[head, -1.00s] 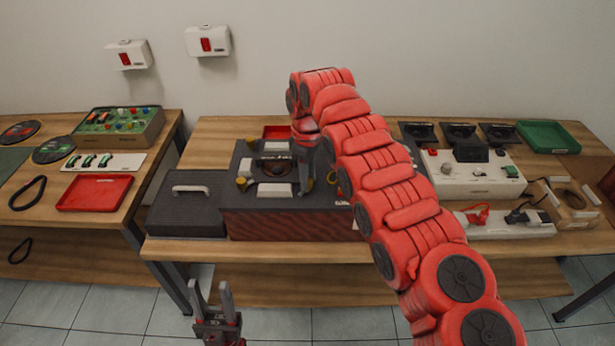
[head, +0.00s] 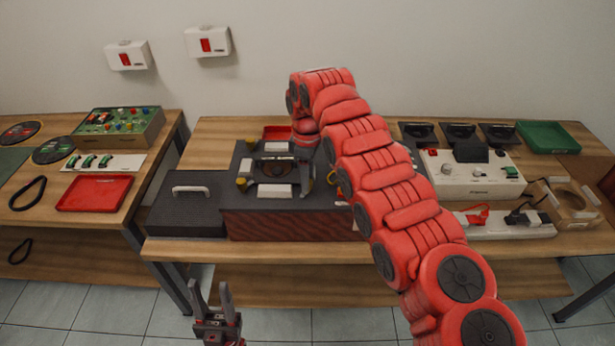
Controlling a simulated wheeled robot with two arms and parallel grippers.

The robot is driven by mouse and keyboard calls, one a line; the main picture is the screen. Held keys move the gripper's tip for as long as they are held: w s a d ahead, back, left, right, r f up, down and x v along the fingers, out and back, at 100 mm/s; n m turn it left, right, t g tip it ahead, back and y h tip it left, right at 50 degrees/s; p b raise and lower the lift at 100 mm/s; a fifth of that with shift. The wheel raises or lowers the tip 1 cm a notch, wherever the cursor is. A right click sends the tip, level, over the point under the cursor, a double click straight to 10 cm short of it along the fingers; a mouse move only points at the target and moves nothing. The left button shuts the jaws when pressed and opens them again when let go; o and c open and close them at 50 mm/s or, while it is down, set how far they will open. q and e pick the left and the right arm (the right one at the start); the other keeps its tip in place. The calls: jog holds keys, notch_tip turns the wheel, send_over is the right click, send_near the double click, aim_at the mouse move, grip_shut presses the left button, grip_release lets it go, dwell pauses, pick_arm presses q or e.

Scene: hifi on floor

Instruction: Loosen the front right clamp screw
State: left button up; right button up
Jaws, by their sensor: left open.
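A dark grey box-shaped unit (head: 270,223) with a brownish front stands on the middle table. Its top has a round dark centre (head: 275,168) with pale plates in front and behind. A brass-coloured clamp screw (head: 241,183) shows at its front left. The front right clamp screw cannot be made out; my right gripper (head: 306,186) is over that corner, pointing down, and hides it. I cannot tell whether its jaws are open or whether they touch the screw. My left gripper (head: 213,292) is open and empty, low in front of the table's edge.
A dark lidded case (head: 187,204) with a pale handle stands left of the unit. A white control panel (head: 470,182), a white power strip (head: 500,226) and a green tray (head: 548,137) are to the right. A red tray (head: 95,193) lies on the left table.

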jog(key=shift+o, duration=1.3)
jog(key=shift+r, duration=0.45)
notch_tip(320, 180, up, 5)
jog(key=shift+a+f+p, duration=0.1)
jog(key=shift+a+p, duration=0.05)
jog(key=shift+p, duration=0.25)
notch_tip(320, 180, up, 12)
jog(key=p, duration=1.1)
jog(key=shift+f, duration=0.15)
jog(key=shift+f, duration=0.1)
